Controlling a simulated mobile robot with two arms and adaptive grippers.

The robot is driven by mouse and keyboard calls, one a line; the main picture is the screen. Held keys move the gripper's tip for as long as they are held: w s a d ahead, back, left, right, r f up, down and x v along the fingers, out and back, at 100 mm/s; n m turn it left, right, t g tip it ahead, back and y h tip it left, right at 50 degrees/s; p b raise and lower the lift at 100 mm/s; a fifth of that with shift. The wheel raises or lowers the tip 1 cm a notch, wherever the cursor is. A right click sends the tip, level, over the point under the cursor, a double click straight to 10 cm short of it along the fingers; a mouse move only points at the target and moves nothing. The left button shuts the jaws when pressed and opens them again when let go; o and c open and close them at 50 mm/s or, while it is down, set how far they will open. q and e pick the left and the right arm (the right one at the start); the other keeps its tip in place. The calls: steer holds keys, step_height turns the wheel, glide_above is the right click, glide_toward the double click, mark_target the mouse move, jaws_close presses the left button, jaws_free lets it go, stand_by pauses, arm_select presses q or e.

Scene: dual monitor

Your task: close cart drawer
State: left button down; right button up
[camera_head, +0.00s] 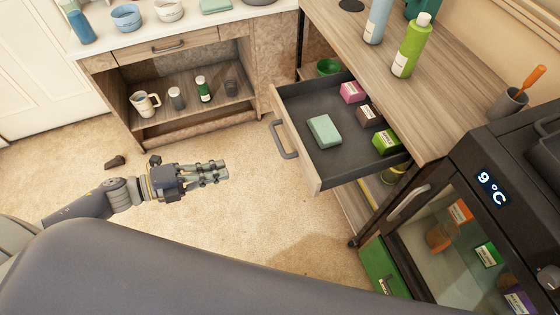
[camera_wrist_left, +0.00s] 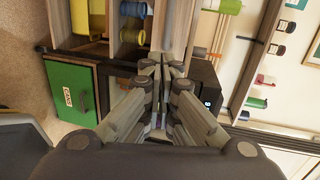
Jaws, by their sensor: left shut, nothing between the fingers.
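The cart drawer (camera_head: 338,158) is pulled open, in the middle right of the head view. It has a wooden front with a grey bar handle (camera_head: 283,138) facing left. Inside lie a pale green block and several small labelled boxes. The cart (camera_head: 440,85) has a wooden top. My left gripper (camera_head: 222,172) is shut and empty, to the left of the drawer front and apart from it, over the carpet. Its fingers (camera_wrist_left: 161,70) also show in the left wrist view. My right gripper is not in view.
A small fridge (camera_head: 480,165) reading 9 °C stands right of the cart, with a green box (camera_head: 380,268) by its foot. Bottles (camera_head: 410,48) stand on the cart top. A wooden cabinet (camera_head: 165,50) is at the back left. Carpet between cabinet and drawer is clear.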

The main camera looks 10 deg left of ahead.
arm_select(q)
steer(key=w+d+f, duration=0.1)
steer(key=w+d, duration=0.2)
steer(key=d, duration=0.3)
steer(key=w+d+m+p, duration=0.1)
steer(key=w+d, duration=0.3)
steer(key=d, duration=0.2)
steer(key=shift+d+f+g+h+p, duration=0.25)
steer(key=shift+f+g+h+p, duration=0.05)
steer(key=shift+f, duration=0.1)
steer(key=shift+w+d, duration=0.1)
